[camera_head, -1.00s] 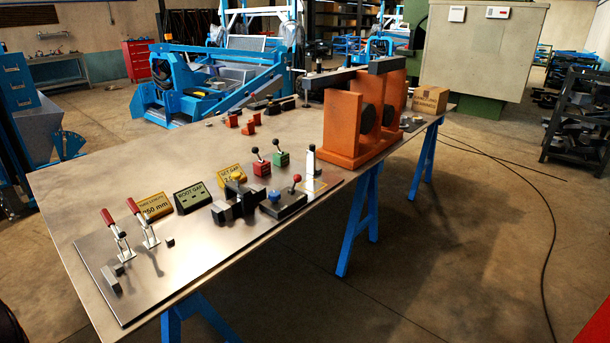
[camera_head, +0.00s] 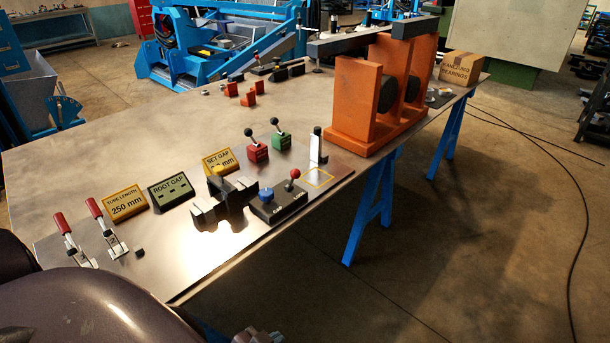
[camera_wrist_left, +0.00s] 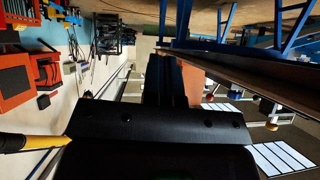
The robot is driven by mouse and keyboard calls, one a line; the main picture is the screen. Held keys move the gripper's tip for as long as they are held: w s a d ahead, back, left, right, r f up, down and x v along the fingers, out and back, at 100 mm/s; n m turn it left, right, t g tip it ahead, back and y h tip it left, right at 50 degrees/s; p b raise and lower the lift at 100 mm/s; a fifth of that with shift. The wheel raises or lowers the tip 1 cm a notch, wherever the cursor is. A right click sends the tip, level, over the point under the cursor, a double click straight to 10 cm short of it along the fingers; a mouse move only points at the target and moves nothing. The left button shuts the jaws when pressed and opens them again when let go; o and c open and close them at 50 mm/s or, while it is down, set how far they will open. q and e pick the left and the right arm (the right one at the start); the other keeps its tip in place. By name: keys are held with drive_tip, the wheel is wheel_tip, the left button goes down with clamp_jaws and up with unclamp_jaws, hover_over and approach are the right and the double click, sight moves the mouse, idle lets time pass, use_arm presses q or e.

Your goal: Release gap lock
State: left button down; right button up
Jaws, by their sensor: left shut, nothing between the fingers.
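No part is labelled as the gap lock. Behind the SET GAP sign (camera_head: 220,159) stand a red lever block (camera_head: 257,153) and a green lever block (camera_head: 281,140), each with a black ball knob. In front of the sign is a black fixture (camera_head: 236,212) with pale blocks and a yellow knob (camera_head: 217,170). Beside it is a dark box (camera_head: 279,206) with a blue knob (camera_head: 265,193) and a red ball lever (camera_head: 294,174). My left gripper (camera_wrist_left: 165,75) is shut and empty in the left wrist view, touching nothing visible. My right gripper is not in view.
Two red-handled toggle clamps (camera_head: 94,208) stand at the panel's left, near my dark left arm. The TUBE LENGTH (camera_head: 126,203) and ROOT GAP (camera_head: 170,190) signs stand behind the panel's middle. A large orange stand (camera_head: 355,100) is at the right. The table's left rear is bare.

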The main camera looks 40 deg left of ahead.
use_arm(q)
drive_tip(key=w+a+r+n+g+y+b, duration=0.2)
drive_tip(key=w+n+y, duration=0.4)
drive_tip(key=w+n, duration=0.3)
drive_tip(key=w+a+r+n+g+y+b, duration=0.1)
drive_tip(key=w+r+n+y, duration=0.4)
drive_tip(key=w+n, duration=0.5)
drive_tip(key=w+a+r+n+g+y+b, duration=0.2)
drive_tip(key=w+n+y, duration=0.6)
drive_tip(key=n, duration=0.6)
drive_tip(key=shift+w+a+r+g+y+b, duration=0.3)
drive_tip(key=shift+w+a+r+b, duration=0.15)
drive_tip(key=shift+w+r, duration=0.6)
drive_tip(key=shift+w+f, duration=0.15)
drive_tip(key=shift+f, duration=0.05)
drive_tip(key=shift+a+r, duration=0.1)
